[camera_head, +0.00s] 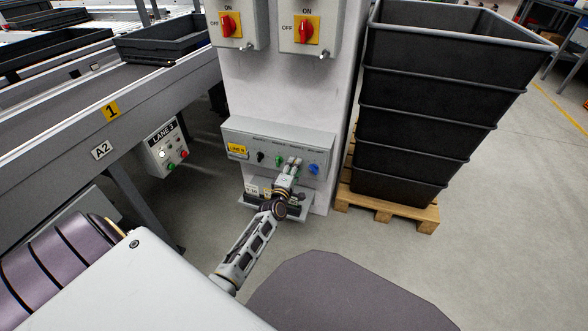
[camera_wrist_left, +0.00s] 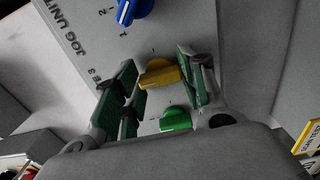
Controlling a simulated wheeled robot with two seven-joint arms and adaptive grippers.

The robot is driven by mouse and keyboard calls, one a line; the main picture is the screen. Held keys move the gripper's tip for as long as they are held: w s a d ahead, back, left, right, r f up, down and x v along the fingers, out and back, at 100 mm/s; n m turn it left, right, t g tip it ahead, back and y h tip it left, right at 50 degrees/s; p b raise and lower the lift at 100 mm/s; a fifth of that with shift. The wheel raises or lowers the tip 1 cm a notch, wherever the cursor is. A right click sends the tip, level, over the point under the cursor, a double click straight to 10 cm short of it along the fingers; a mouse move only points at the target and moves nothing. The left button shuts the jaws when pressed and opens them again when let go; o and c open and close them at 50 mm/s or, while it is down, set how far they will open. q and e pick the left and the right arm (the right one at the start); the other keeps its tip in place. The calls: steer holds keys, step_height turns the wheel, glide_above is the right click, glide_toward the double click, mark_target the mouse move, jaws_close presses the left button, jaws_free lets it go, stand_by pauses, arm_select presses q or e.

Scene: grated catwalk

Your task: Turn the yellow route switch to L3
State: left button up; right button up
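The yellow route switch (camera_wrist_left: 160,76) is a rotary knob on a grey panel. In the left wrist view it lies between the two fingers of my left gripper (camera_wrist_left: 158,92), its bar running roughly from finger to finger. The fingers are apart, close to the knob's ends; I cannot tell whether they touch it. In the head view my left gripper (camera_head: 292,167) is at the grey control box (camera_head: 262,137) and hides the yellow switch. The switch's position marks are mostly hidden or too small to read. My right gripper is not in view.
A green knob (camera_wrist_left: 175,119) and a blue knob (camera_wrist_left: 135,10) flank the yellow one. A black knob (camera_head: 261,157) is further left. Two red ON/OFF switches (camera_head: 228,26) are above. Stacked black crates (camera_head: 415,100) stand right, a conveyor (camera_head: 70,108) left.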

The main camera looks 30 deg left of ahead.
arm_select(q)
steer(key=c, duration=0.4)
steer(key=shift+m+p, duration=0.3)
steer(key=shift+p, duration=0.05)
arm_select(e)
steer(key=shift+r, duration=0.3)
arm_select(q)
steer(key=m+p, duration=1.1)
steer(key=m, duration=0.6)
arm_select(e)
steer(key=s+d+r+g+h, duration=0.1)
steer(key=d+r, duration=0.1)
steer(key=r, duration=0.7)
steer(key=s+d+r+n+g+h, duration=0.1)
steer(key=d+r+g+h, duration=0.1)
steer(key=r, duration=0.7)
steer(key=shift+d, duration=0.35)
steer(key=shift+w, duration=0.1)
arm_select(q)
steer(key=o, duration=1)
